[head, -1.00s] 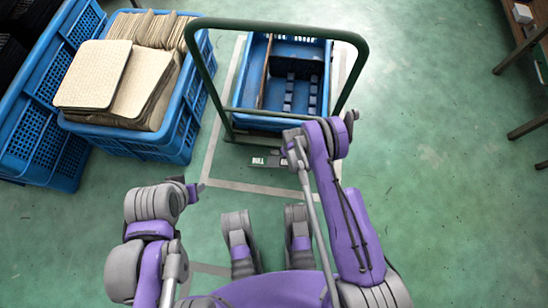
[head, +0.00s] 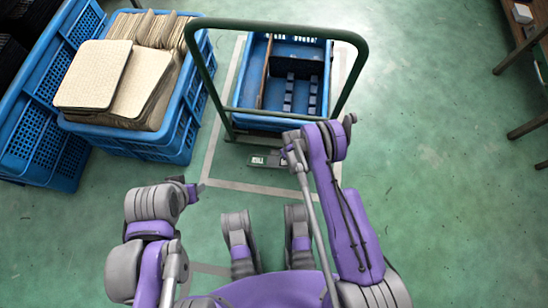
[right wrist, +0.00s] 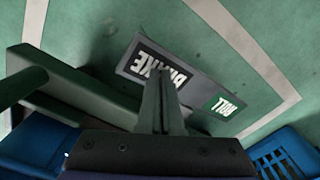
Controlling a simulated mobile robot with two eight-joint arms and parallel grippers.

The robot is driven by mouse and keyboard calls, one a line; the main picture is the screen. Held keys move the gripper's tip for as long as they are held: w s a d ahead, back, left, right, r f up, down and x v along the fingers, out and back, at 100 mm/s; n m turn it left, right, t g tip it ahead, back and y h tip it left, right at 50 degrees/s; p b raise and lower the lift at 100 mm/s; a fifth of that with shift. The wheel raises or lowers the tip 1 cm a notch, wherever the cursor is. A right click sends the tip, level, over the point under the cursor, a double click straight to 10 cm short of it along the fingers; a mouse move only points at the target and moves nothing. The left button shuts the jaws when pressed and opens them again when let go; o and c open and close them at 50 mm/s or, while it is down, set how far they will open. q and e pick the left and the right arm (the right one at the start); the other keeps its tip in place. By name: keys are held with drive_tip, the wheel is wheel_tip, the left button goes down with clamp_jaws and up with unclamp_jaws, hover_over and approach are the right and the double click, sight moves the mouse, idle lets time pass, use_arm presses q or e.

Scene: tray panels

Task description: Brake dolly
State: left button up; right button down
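The dolly has a dark green hoop handle (head: 270,26) and carries a blue crate (head: 262,122). A grey label plate (right wrist: 203,92) lies low at its near end, with a black BRAKE label (right wrist: 158,66) and a green ROLL label (right wrist: 223,106). The plate also shows small in the head view (head: 258,160). My right gripper (right wrist: 162,105) has its fingers together, pointing down over the plate between the two labels; contact cannot be told. It hides part of the plate. My left gripper (head: 192,192) is off to the left, away from the dolly, its fingers unclear.
A blue crate of tan sheets (head: 190,105) stands left of the dolly, against another blue crate (head: 50,150). A pale line (head: 222,186) is marked on the green floor. A bench (head: 525,55) stands far right; floor between is clear.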

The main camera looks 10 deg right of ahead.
drive_tip(key=shift+f, duration=1.05)
idle(0.4)
drive_tip(key=shift+r+p, duration=1.55)
drive_tip(key=shift+r, duration=2)
